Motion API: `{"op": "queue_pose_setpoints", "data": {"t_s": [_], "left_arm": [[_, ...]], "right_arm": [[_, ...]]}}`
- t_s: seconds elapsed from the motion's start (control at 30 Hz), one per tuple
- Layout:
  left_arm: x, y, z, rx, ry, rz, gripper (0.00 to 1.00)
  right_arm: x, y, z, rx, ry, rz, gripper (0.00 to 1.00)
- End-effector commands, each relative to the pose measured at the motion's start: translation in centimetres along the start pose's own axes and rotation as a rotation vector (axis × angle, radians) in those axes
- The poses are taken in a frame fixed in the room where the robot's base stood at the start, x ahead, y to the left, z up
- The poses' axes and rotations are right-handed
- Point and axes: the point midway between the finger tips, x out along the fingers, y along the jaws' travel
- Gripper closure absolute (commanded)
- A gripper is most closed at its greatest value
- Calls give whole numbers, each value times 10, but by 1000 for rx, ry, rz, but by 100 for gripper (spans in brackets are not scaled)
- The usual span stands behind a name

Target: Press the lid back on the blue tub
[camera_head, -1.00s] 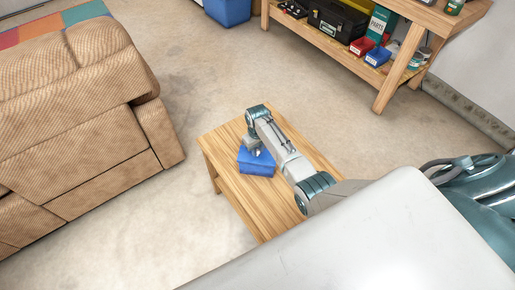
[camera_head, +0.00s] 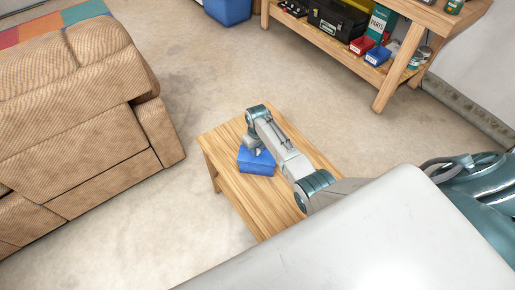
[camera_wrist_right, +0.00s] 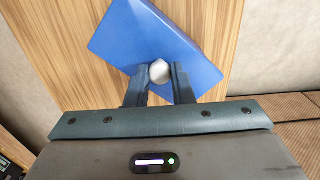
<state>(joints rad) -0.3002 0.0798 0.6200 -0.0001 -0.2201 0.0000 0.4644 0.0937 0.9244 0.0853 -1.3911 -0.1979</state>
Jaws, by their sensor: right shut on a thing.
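The blue tub (camera_head: 257,167) stands on a small wooden table (camera_head: 247,193), with its blue lid (camera_wrist_right: 150,40) on top. The lid has a round grey-white knob (camera_wrist_right: 159,72), which shows in the right wrist view. My right gripper (camera_head: 255,152) is over the tub, pointing down. In the right wrist view its two fingers (camera_wrist_right: 161,76) are shut on the knob from both sides. The lid looks level on the tub in the head view, but I cannot tell whether it is fully seated. My left gripper is not in view.
A tan corduroy recliner (camera_head: 75,110) stands to the left of the table. A wooden workbench (camera_head: 330,42) with a black toolbox (camera_head: 338,20) and small bins is at the back right. A blue bin (camera_head: 228,10) stands at the back. The floor between is clear.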

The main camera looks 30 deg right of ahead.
Motion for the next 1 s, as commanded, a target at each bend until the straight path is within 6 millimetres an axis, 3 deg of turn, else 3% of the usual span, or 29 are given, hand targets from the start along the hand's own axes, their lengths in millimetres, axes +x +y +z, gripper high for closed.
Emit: {"op": "queue_pose_setpoints", "data": {"t_s": [1.0], "left_arm": [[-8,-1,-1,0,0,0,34]], "right_arm": [[1,0,0,0,0,0,100]]}}
